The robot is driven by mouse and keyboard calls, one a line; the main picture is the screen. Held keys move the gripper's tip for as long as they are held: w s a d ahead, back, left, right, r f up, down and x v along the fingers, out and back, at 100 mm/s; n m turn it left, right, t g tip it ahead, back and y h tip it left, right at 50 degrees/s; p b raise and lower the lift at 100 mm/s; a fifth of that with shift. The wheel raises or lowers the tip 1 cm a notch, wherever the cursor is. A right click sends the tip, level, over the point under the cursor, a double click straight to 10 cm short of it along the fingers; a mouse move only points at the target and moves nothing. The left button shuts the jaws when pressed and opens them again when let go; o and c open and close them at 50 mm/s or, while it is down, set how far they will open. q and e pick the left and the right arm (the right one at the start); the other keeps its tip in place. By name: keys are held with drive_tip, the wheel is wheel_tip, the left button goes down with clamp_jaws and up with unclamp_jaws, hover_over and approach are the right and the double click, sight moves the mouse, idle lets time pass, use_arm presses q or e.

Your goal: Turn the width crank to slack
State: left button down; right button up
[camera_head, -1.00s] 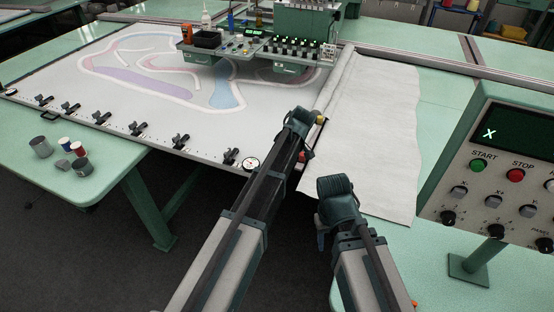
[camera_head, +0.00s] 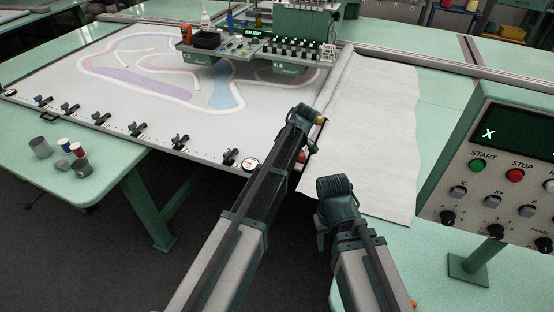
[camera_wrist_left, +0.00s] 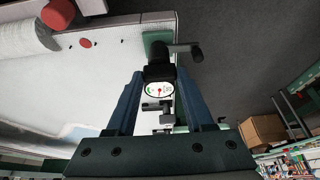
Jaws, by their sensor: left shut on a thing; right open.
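The width crank (camera_wrist_left: 182,48) shows in the left wrist view, with its dark arm and black knob pointing right. Its dark hub lies between the fingertips of my left gripper (camera_wrist_left: 160,76), which is shut on it. A round dial with green and red marks (camera_wrist_left: 159,90) sits just below the hub; the head view shows a dial (camera_head: 251,164) at the frame's near corner. My forearm hides the crank and left fingers in the head view. My right gripper (camera_head: 320,238) is open and empty, apart from the frame, its fingers mostly hidden.
The tufting frame with white cloth (camera_head: 130,110) has several black clamps along its near edge. A red button (camera_wrist_left: 58,14) stands near the crank. The control panel (camera_head: 510,175) stands at the right. Cups and spools (camera_head: 65,147) sit on the left table. Dark floor is open below.

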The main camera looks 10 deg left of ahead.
use_arm(q)
drive_tip(key=shift+c, duration=1.4)
unclamp_jaws()
drive_tip(key=shift+r, duration=0.1)
drive_tip(key=shift+p+v, duration=0.9)
drive_tip(key=p+v, duration=1.1)
drive_tip(key=shift+d+r, duration=0.15)
drive_tip(key=shift+r, duration=0.2)
drive_tip(key=shift+s, duration=0.1)
